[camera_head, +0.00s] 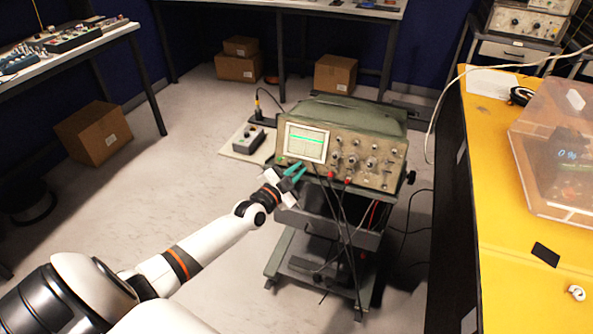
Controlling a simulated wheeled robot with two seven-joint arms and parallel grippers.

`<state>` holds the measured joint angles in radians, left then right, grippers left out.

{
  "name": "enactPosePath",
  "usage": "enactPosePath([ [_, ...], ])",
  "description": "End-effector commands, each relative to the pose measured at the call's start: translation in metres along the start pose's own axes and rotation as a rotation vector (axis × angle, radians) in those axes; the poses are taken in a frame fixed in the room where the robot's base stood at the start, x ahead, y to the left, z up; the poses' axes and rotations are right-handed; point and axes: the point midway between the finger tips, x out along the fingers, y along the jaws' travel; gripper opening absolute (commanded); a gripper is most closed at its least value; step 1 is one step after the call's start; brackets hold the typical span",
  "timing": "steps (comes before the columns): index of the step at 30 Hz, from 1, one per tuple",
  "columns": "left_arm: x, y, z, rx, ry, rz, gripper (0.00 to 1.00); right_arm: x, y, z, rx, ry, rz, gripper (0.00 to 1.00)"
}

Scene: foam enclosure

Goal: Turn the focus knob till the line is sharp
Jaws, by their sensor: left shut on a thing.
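An oscilloscope (385,176) with a beige front panel and a green cover stands on a cart in the middle of the head view. Its screen (306,142) is lit and shows a bright green horizontal band; how sharp the line is I cannot tell at this size. Several knobs sit to the right of the screen. My left gripper (292,170), with teal fingers, is at the panel just below the screen. It is shut on a small knob there, which the fingers hide. My right gripper is not in view.
Black cables with red plugs (348,181) hang from the panel beside my gripper. A small grey box (248,139) sits on a board left of the oscilloscope. A yellow bench (500,215) with a clear case (560,150) stands at the right.

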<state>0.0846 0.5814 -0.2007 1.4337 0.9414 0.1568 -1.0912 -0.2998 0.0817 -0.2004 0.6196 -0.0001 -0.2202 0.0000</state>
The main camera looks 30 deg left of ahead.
Motion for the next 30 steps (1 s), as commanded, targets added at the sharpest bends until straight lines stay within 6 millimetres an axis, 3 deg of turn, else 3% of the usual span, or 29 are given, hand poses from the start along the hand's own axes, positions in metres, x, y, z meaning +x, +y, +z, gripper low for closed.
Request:
enactPosePath([
  [8,0.0,-0.002,0.002,-0.141,0.005,0.061,0.0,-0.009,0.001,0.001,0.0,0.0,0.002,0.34],
  [30,0.001,-0.007,0.005,-0.776,0.024,0.343,0.0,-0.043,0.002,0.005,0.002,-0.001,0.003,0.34],
])
